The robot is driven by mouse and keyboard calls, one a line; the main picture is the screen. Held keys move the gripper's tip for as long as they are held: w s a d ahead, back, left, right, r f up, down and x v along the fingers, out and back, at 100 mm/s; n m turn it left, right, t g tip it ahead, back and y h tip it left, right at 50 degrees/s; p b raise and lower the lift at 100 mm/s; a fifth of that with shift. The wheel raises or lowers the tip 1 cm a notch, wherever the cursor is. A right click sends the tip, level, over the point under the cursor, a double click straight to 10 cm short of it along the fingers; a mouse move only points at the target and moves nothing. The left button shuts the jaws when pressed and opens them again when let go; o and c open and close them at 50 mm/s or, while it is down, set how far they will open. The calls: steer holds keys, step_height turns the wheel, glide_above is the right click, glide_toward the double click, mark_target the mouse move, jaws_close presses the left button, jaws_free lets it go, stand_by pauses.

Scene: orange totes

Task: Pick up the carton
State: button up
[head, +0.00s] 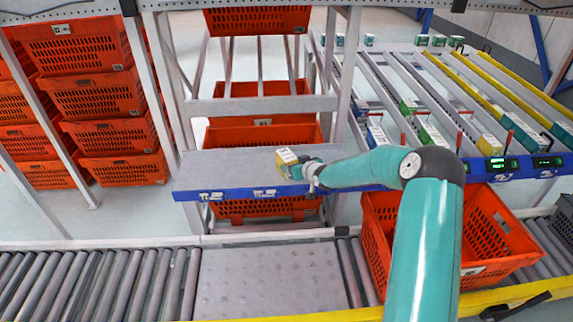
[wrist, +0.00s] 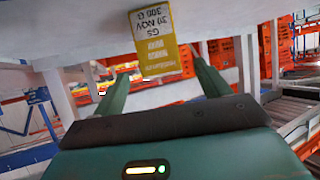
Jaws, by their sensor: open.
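The carton (head: 287,161) is a small yellow and white box on the grey shelf (head: 225,171) in the head view. In the wrist view the carton (wrist: 157,42) shows its printed white and yellow face at top centre. My gripper (wrist: 162,85) is open, with one green finger to each side below the carton in the picture. In the head view my gripper (head: 300,168) is at the shelf's front, right by the carton. Whether a finger touches the carton cannot be told.
An orange tote (head: 485,235) stands on the roller conveyor (head: 95,285) at the front right. Stacked orange totes (head: 95,95) fill the left rack. More totes sit below and behind the shelf. Sloped lanes (head: 455,100) with several small boxes are at the right.

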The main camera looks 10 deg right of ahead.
mark_target(292, 163)
steer(key=x, duration=0.3)
steer(key=shift+f, duration=0.1)
steer(key=shift+x, duration=2.65)
steer(key=c, duration=1.3)
